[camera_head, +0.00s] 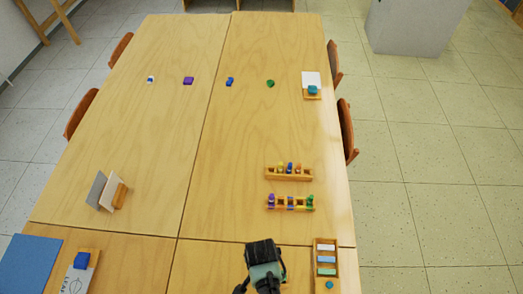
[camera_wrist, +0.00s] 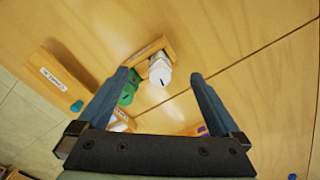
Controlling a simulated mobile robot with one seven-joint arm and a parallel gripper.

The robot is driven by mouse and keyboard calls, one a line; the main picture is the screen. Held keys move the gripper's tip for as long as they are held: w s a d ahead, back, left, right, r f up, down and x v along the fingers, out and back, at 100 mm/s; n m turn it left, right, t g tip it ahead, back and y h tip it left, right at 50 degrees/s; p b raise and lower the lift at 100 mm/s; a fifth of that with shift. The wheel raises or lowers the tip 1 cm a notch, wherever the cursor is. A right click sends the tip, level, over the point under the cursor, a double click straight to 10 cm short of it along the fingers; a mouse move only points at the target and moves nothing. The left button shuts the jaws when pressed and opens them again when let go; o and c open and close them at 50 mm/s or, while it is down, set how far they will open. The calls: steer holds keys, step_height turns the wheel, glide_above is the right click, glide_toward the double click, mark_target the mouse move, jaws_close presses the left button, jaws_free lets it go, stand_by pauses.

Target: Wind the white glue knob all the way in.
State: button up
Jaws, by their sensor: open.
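The white glue knob (camera_wrist: 160,72), with a dark slot-like mark on its face, shows in the wrist view at a wooden rack (camera_wrist: 146,52). My gripper (camera_wrist: 158,77) is open, and its two fingers stand apart on the left and right of the white knob in the picture. I cannot tell how far the knob is from the fingertips; no contact shows. A green knob (camera_wrist: 128,92) is just left of the white one, partly behind the left finger. In the head view, I cannot clearly pick out the white knob.
In the head view, two wooden racks (camera_head: 268,174) (camera_head: 270,204) hold several coloured pieces. A wooden tray (camera_head: 317,244) lies at the right table edge. A folded card stand (camera_head: 100,190) and blue sheet (camera_head: 28,262) are left. The table's middle is clear.

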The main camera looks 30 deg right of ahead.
steer(key=m+p, duration=0.1)
steer(key=m, duration=0.4)
steer(key=shift+r, duration=0.1)
steer(key=m, duration=0.6)
steer(key=shift+p, duration=0.35)
steer(key=c, duration=1.4)
steer(key=shift+c, duration=0.2)
